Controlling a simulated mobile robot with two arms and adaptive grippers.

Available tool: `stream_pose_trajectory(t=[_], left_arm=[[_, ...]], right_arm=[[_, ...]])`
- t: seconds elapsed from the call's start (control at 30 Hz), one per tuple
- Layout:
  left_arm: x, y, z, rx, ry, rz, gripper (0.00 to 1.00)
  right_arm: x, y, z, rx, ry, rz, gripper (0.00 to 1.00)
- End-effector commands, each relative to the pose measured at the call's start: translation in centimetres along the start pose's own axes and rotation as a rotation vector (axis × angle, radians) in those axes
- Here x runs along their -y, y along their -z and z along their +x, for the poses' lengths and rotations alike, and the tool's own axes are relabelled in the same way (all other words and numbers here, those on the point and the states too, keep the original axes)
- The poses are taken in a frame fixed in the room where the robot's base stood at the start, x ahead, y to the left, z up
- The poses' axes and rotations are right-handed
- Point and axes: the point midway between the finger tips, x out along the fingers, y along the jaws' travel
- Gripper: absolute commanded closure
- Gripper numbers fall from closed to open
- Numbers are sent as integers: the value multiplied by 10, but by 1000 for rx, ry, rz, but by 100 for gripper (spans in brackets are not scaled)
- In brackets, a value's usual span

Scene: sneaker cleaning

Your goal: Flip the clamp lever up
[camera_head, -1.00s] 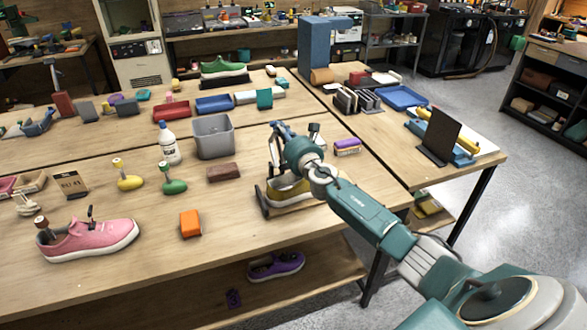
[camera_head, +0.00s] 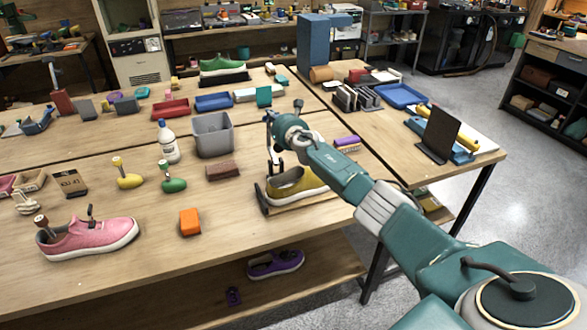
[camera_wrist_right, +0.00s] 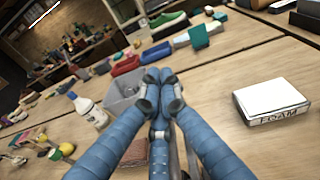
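A yellow sneaker (camera_head: 296,184) sits on a wooden clamp base (camera_head: 310,201) with a dark upright plate (camera_head: 262,199) at its left end. My right gripper (camera_head: 271,122) is above the sneaker. My arm hides part of the clamp. My left gripper is not in view.
A grey bin (camera_head: 213,135), a white bottle (camera_head: 168,143) and a brown block (camera_head: 222,170) are left of the clamp. A purple brush (camera_head: 347,143) lies beyond my right arm. A white foam box (camera_wrist_right: 272,101) shows in the wrist view. The table's front edge is close.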

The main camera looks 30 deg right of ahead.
Motion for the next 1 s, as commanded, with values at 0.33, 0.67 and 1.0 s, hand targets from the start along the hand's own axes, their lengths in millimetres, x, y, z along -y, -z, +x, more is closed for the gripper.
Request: stream_pose_trajectory(t=[0.33,0.67,1.0], left_arm=[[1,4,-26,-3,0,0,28],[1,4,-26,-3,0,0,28],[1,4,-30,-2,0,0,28]], right_arm=[[1,0,9,-89,-5,7,100],[2,3,9,-102,-5,7,100],[4,0,8,-102,-6,6,100]])
